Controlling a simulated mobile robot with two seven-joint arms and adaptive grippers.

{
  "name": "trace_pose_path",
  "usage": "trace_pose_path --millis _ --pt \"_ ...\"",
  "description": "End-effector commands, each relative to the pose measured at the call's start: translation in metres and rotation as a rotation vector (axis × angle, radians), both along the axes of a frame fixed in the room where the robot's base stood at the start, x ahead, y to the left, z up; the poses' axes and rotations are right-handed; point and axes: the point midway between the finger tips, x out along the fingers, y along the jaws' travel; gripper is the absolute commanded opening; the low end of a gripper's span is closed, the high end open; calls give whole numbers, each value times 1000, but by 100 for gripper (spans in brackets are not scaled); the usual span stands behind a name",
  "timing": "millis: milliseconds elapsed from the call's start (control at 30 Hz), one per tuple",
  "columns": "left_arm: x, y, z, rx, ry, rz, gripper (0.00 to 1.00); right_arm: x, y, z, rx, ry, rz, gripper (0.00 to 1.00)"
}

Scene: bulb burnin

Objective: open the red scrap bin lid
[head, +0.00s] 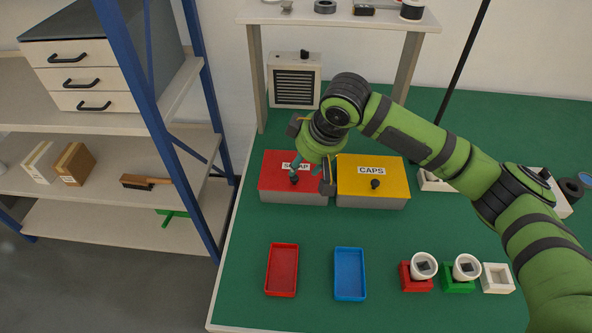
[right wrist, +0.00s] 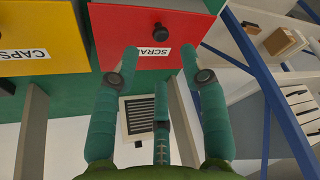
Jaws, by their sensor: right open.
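The red scrap bin lid (head: 275,168) lies flat and closed on its grey bin (head: 292,198), with a dark knob (head: 294,180) and a white SCRAP label. My right gripper (head: 310,181) is open and empty, above the red lid near its right side, and covers part of the lid and label. In the right wrist view the red lid (right wrist: 120,25) shows ahead, with its knob (right wrist: 158,32) between my open, teal fingers (right wrist: 159,55). The fingers do not appear closed on the knob; exact contact is hard to tell. My left gripper is not in view.
The yellow CAPS bin lid (head: 345,188) stands close on the right. A red tray (head: 282,270) and a blue tray (head: 349,274) lie in front, with lamp sockets (head: 424,268) to their right. A blue-posted shelf (head: 160,130) stands left. A vented box (head: 294,82) is behind.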

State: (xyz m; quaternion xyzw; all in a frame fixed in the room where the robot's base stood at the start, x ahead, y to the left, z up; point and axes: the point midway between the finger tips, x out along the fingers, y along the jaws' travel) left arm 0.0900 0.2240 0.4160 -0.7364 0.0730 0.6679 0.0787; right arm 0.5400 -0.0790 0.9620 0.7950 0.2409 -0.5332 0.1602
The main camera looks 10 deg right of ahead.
Motion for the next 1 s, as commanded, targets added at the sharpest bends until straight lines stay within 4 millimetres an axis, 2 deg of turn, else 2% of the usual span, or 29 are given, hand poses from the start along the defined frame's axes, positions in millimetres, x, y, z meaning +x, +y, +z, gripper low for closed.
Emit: trace_pose_path --millis 400,533,767,800,867,900,1000 --pt "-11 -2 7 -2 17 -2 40 18 13 -52 0 1 2 44" --pt "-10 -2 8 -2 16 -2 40 20 14 -59 -1 -2 2 44" --pt "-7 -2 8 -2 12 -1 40 21 14 -61 -1 -3 3 44" --pt "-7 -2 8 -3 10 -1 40 21 14 -61 -1 -3 3 40" --pt "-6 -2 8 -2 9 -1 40 20 14 -61 -1 -3 3 16" --pt "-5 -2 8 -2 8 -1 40 20 14 -61 -1 -3 3 0" --pt "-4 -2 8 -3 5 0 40 20 14 -61 -1 -3 3 0"
